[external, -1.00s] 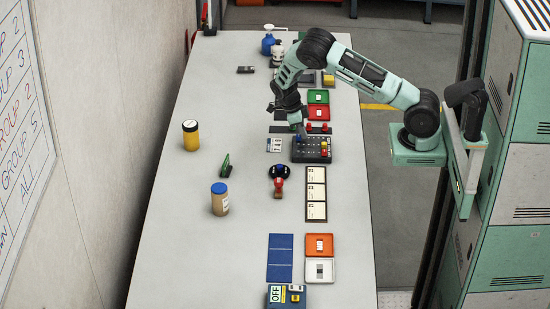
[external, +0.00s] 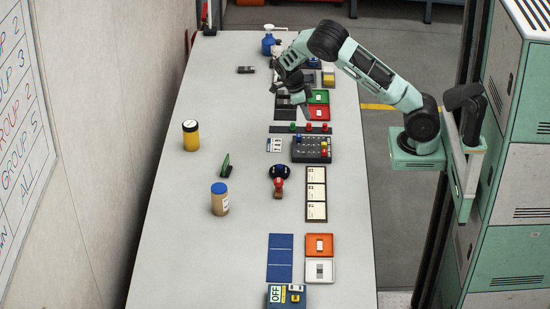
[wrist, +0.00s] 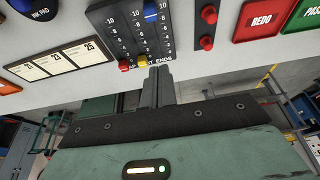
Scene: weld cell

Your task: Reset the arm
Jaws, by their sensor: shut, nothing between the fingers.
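My gripper (external: 305,108) is shut and empty. It hangs from my bent arm above the far right part of the bench, just beyond the black slider box (external: 310,155). In the wrist view the closed fingertips (wrist: 158,72) show near the lower edge of the slider box (wrist: 112,22), which has red, yellow and blue knobs. The gripper looks raised above the bench, but the exact gap cannot be told.
The bench (external: 190,260) has free room along its left side. A red tray (external: 318,113) and green tray (external: 321,96) lie by my gripper. A strip with red and green knobs (external: 309,127) is in front. A yellow jar (external: 190,136) and blue-lidded jar (external: 220,200) stand left.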

